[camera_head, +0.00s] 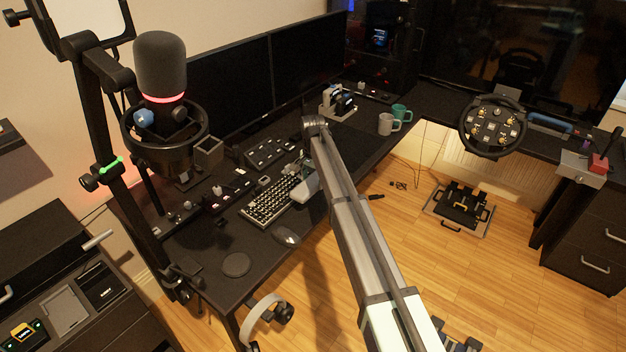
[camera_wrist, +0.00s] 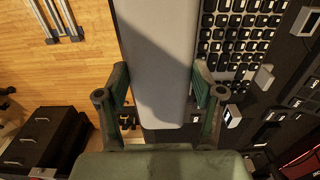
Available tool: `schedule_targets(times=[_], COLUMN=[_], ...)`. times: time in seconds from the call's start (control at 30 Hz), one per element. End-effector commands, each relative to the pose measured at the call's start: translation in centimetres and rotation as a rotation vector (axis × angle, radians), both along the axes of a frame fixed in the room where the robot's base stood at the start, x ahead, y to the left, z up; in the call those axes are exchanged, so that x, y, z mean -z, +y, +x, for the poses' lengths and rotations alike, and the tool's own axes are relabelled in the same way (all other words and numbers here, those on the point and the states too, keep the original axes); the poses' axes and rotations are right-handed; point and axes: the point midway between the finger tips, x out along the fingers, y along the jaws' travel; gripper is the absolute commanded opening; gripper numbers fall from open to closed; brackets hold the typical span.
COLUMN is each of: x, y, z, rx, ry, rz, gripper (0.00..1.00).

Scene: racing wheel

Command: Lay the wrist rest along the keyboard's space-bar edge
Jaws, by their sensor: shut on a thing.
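The wrist rest is a long grey pad (camera_wrist: 158,50) that fills the middle of the wrist view. My gripper (camera_wrist: 160,95) is shut across its width, with one dark green finger at each long side. The black keyboard with pale-marked keys (camera_wrist: 235,42) lies just right of the pad, roughly parallel to it. I cannot tell whether they touch or how high the pad is. In the head view the keyboard (camera_head: 266,206) lies on the desk, and a grey part of the wrist rest (camera_head: 306,188) shows at its right, partly hidden by my arm.
A mouse (camera_head: 287,236) and a round dark disc (camera_head: 236,265) lie on the desk in front of the keyboard. A button panel (camera_head: 266,152) and small control boxes (camera_head: 230,185) stand behind it. Two mugs (camera_head: 388,123) are farther right. The front-left desk corner has free room.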

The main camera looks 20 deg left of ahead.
Motion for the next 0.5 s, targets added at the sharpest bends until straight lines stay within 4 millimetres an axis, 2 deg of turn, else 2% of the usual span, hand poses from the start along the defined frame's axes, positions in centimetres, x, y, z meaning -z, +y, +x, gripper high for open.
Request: schedule_targets(times=[0.5], x=[4.1], y=[0.0], z=[0.0], rx=[0.0], ry=[0.0], rz=[0.0], gripper=[0.22])
